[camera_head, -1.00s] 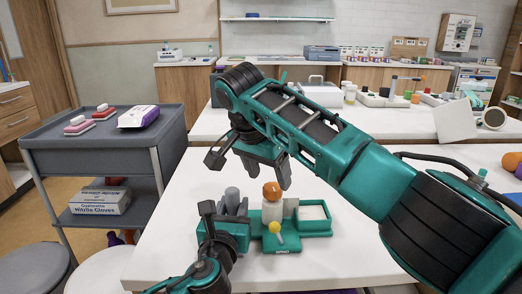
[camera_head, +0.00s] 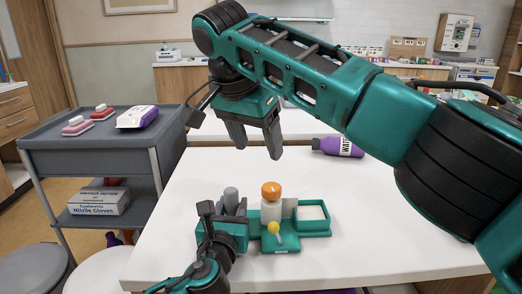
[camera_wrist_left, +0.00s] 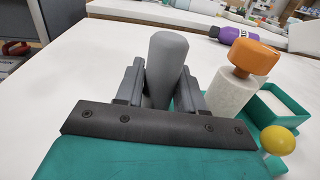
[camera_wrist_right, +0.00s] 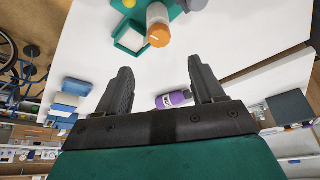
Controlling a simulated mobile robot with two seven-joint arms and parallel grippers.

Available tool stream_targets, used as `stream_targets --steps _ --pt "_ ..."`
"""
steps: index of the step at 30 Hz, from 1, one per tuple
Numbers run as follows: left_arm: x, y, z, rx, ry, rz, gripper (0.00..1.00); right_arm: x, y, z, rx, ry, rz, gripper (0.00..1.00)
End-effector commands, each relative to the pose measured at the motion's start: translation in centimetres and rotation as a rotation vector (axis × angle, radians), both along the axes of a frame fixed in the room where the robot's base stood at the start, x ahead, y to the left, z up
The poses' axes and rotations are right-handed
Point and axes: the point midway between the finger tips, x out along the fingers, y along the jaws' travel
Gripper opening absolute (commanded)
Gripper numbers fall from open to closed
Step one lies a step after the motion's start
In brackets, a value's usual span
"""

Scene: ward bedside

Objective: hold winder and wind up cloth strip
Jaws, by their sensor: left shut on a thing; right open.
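The winder is a green base (camera_head: 283,246) with a grey upright grip (camera_head: 231,194), a white roll (camera_head: 271,211) under an orange knob (camera_head: 271,190), and a yellow knob (camera_head: 273,227) in front. The white roll looks like wound cloth strip; a pale flat piece (camera_head: 289,208) stands beside it. My left gripper (camera_wrist_left: 162,82) is shut on the grey grip, with a finger on either side. My right gripper (camera_head: 258,151) is open and empty, above and behind the winder, pointing down. In the right wrist view the orange knob (camera_wrist_right: 159,35) lies beyond its fingertips.
A green-rimmed tray (camera_head: 328,225) with a white inside adjoins the winder on the right. A purple bottle (camera_head: 338,146) lies at the table's back. The white table (camera_head: 400,235) is clear to the right. A grey cart (camera_head: 100,150) stands at the left.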

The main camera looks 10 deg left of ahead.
Motion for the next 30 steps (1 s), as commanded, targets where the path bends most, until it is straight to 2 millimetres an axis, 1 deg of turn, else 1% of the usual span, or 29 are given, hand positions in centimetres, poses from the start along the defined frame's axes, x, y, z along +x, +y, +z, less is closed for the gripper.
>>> stream_targets --steps 2,5,9,14,18,24,27,30 --pt "0.0 0.0 0.0 0.0 0.001 -0.001 0.0 0.1 -0.2 -0.2 0.0 0.02 0.049 0.68" --pt "0.0 0.0 0.0 0.0 0.001 -0.001 0.0 0.3 -0.5 -0.4 -0.001 0.061 0.17 0.68" --pt "0.0 0.0 0.0 0.0 0.001 -0.001 0.0 0.6 -1.2 -0.6 0.003 0.119 0.417 0.68" --pt "0.0 0.0 0.0 0.0 0.001 0.0 0.0 1.1 -2.2 -0.7 0.016 0.149 0.718 0.68" --pt "0.0 0.0 0.0 0.0 0.001 0.0 0.0 1.6 -3.4 -0.6 0.027 0.141 0.975 0.68" --pt "0.0 0.0 0.0 0.0 0.001 0.0 0.0 2.4 -5.2 -0.4 0.028 0.08 1.3 0.68" --pt "0.0 0.0 0.0 0.0 0.001 0.0 0.0 2.7 -5.9 -0.2 0.023 0.044 1.414 0.68" --pt "0.0 0.0 0.0 0.0 0.001 0.0 0.0 2.9 -6.4 -0.1 0.016 0.016 1.493 0.68"
